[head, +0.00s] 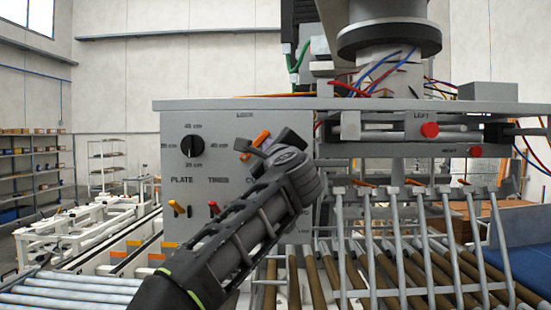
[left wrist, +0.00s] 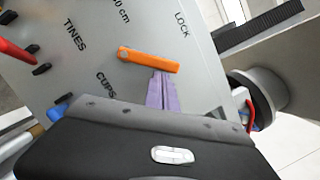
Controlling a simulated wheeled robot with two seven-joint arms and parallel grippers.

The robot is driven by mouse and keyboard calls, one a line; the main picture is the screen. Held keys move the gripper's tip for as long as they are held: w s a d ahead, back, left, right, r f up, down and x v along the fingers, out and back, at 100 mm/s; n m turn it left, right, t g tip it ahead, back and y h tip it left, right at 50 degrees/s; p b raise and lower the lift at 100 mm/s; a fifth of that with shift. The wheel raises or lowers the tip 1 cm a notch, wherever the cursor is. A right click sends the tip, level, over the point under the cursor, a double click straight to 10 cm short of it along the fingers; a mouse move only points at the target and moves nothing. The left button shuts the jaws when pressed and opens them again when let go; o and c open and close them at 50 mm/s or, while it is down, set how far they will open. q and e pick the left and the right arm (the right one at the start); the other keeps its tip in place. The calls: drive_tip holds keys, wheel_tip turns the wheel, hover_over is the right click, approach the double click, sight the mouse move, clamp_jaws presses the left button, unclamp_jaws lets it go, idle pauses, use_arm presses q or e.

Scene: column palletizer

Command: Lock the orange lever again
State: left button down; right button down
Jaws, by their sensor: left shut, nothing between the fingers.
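The orange lever (left wrist: 147,60) is on the grey control panel, near the LOCK lettering. In the left wrist view it lies slightly tilted, its right end lower than its left. In the head view an orange part of it (head: 262,138) shows beside my gripper, which partly hides it. My left gripper (left wrist: 163,76) has purple fingers, shut together and empty. Their tips are right at the lever's lower edge in the wrist view; I cannot tell whether they touch. My left arm covers the lower right of the panel in the head view. My right gripper is not in view.
The panel (head: 222,117) has a black dial (head: 192,146) and small levers under PLATE (head: 178,208) and TINES (head: 213,208). A red-knobbed LEFT control (head: 429,130) is at the right. Rollers and metal tines fill the lower right. A grey round post (left wrist: 258,92) stands near the fingers.

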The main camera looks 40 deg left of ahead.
sight(252, 132)
use_arm(q)
drive_tip(key=n, duration=0.1)
drive_tip(key=r+n+g, duration=0.1)
drive_tip(key=n, duration=0.1)
drive_tip(key=a+r+n, duration=0.1)
drive_tip(key=n, duration=0.1)
drive_tip(key=shift+s+a+r+p, duration=0.1)
drive_tip(key=shift+s+r+p, duration=0.05)
drive_tip(key=shift+s+p, duration=0.2)
drive_tip(key=shift+s+a+r+n+g+h+p, duration=0.15)
drive_tip(key=shift+s+a+r+n, duration=0.1)
drive_tip(key=shift+n, duration=0.4)
drive_tip(key=shift+s+a+r+n+g+h+p, duration=0.1)
drive_tip(key=shift+a+n+g+h, duration=0.1)
drive_tip(key=shift+n, duration=0.5)
drive_tip(key=shift+s+a+r+n+g+h+p, duration=0.15)
drive_tip(key=shift+s+a+r+n, duration=0.1)
drive_tip(key=shift+n, duration=0.4)
